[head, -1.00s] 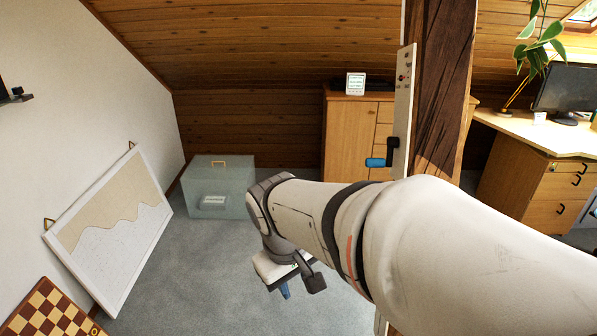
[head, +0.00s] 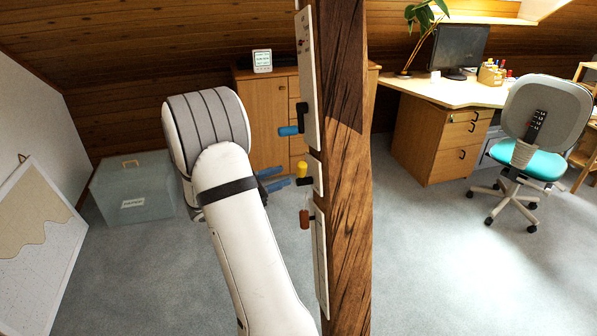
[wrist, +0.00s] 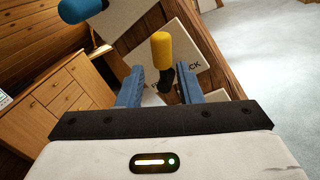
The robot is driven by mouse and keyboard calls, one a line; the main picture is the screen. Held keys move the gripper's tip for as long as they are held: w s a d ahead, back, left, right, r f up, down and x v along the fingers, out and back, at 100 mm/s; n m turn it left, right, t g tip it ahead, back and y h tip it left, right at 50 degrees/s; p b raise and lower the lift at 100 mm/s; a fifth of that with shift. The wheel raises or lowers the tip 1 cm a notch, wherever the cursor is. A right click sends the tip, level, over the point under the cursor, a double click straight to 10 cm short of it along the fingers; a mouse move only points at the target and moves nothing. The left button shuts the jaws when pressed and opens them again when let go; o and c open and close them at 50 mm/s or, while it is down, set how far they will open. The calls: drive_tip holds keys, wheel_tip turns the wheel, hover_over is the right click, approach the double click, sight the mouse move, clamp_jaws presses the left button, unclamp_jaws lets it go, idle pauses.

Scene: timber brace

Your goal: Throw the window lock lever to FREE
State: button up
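A lever with a yellow grip (head: 301,168) and a black arm sticks out from a small white plate (head: 316,174) on the timber post. In the wrist view the yellow grip (wrist: 162,48) points up, and lettering ending in "CK" shows on the plate (wrist: 190,58) beside it. The rest of the label is hidden. My gripper (head: 273,180) is just left of this lever in the head view. In the wrist view my gripper (wrist: 160,82) has its blue fingers spread, with the lever's black arm showing between or just beyond them. I see no contact.
A blue-handled lever (head: 289,131) sits above on a longer plate, and a red-brown handle (head: 304,222) hangs below on another. The timber post (head: 345,190) stands right of my arm. A cabinet (head: 262,115) and grey box (head: 133,187) stand behind.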

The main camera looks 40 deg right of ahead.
sight(301, 169)
drive_tip(key=x, duration=0.7)
drive_tip(key=shift+d+p, duration=0.25)
drive_tip(key=shift+p, duration=0.15)
